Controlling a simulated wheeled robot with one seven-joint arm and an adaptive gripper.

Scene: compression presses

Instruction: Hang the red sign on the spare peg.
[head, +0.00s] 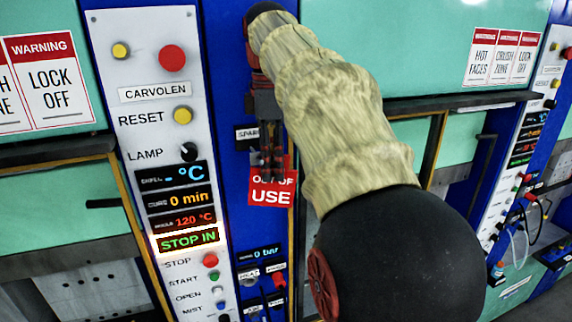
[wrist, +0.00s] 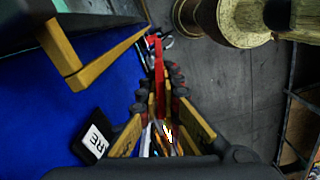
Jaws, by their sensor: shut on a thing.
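The red sign (head: 272,198), lettered "OUT OF USE", hangs below my gripper (head: 271,166) in the head view, in front of the blue strip right of the control panel. The fingers cover part of its upper lettering. In the wrist view my gripper (wrist: 164,98) is shut on the sign, which shows as a thin red edge (wrist: 158,62) between the fingertips. A label beginning "SPAR" (head: 246,134) is just left of my gripper, partly covered by it. The end of a label reading "RE" (wrist: 98,143) shows in the wrist view. I cannot make out the spare peg.
The grey control panel (head: 137,92) with buttons and lit displays stands left of my gripper. A smaller panel reading "0 bar" (head: 260,254) is below the sign. A yellow-edged frame (wrist: 98,62) projects near the fingers in the wrist view. Another press's panel (head: 515,170) is far right.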

